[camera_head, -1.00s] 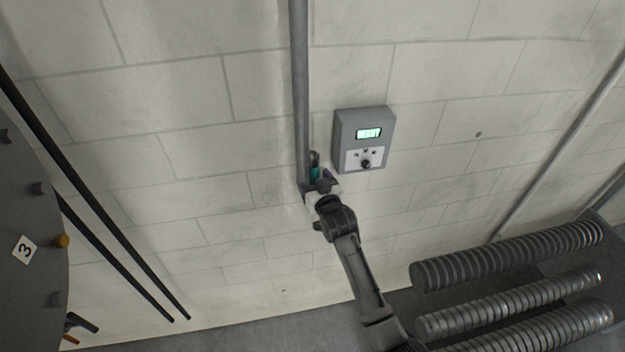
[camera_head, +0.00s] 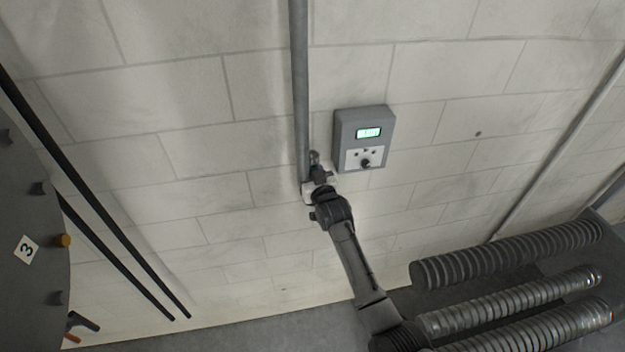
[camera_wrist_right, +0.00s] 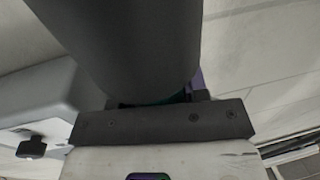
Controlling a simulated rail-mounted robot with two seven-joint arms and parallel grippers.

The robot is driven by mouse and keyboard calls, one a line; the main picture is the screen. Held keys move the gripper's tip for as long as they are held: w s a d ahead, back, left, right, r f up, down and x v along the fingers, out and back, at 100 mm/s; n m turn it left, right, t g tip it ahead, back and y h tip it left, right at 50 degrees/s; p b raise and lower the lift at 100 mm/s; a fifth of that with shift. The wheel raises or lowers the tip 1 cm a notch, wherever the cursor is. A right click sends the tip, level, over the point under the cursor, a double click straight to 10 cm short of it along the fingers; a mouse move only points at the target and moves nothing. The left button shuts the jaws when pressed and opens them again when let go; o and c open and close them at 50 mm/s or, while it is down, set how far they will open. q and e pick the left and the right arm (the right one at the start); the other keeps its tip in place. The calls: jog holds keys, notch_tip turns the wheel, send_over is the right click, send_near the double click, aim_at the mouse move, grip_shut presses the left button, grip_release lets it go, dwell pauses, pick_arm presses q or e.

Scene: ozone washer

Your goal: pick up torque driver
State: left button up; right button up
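I cannot identify the torque driver with certainty. My right gripper (camera_head: 319,181) is at the wall, beside the vertical grey pipe (camera_head: 302,90) and left of the wall box. Its fingers are small and partly hidden there. A small grey rounded piece (camera_head: 314,157) shows just above it. In the right wrist view a large dark cylinder (camera_wrist_right: 135,45) fills the space before the gripper and hides the fingertips. A thin teal strip (camera_wrist_right: 168,99) and a purple edge (camera_wrist_right: 197,80) show behind it. I cannot tell whether the gripper holds anything. My left gripper is not in view.
The grey wall box (camera_head: 362,140) has a lit display and a black knob. Ribbed hoses (camera_head: 505,257) lie at lower right. A round grey machine (camera_head: 30,220) marked 3 and two dark rods (camera_head: 110,205) stand at left. A dark-and-orange piece (camera_head: 80,324) is at lower left.

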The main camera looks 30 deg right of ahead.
jog(key=c, duration=0.6)
jog(key=shift+r, duration=0.1)
